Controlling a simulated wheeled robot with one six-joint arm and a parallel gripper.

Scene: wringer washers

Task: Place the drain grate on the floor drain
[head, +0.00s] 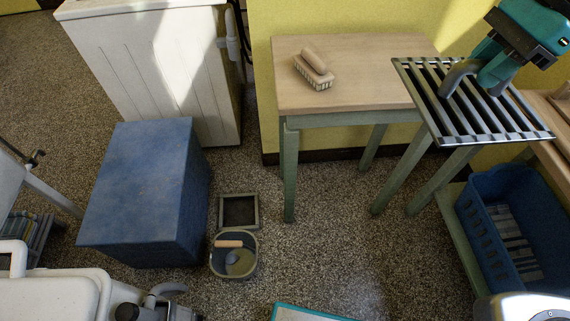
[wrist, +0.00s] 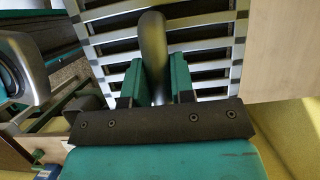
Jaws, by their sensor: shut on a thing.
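The drain grate (head: 490,118) is a square of dark metal bars with a curved handle, held in the air at the upper right of the head view. My gripper (head: 472,80) is shut on the handle. In the wrist view, the two teal fingers clasp the dark handle (wrist: 153,45), with the bars of the grate behind it. The floor drain (head: 239,211) is a small square frame with a dark opening in the speckled floor, right of the blue box. It is well to the left of and below the grate, and looks uncovered.
A bucket (head: 234,262) with a wooden handle stands just in front of the drain. A blue box (head: 150,190) stands left of it. A wooden table (head: 350,85) carries a brush (head: 314,70). A blue basket (head: 505,225) is at right. Floor right of the drain is clear.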

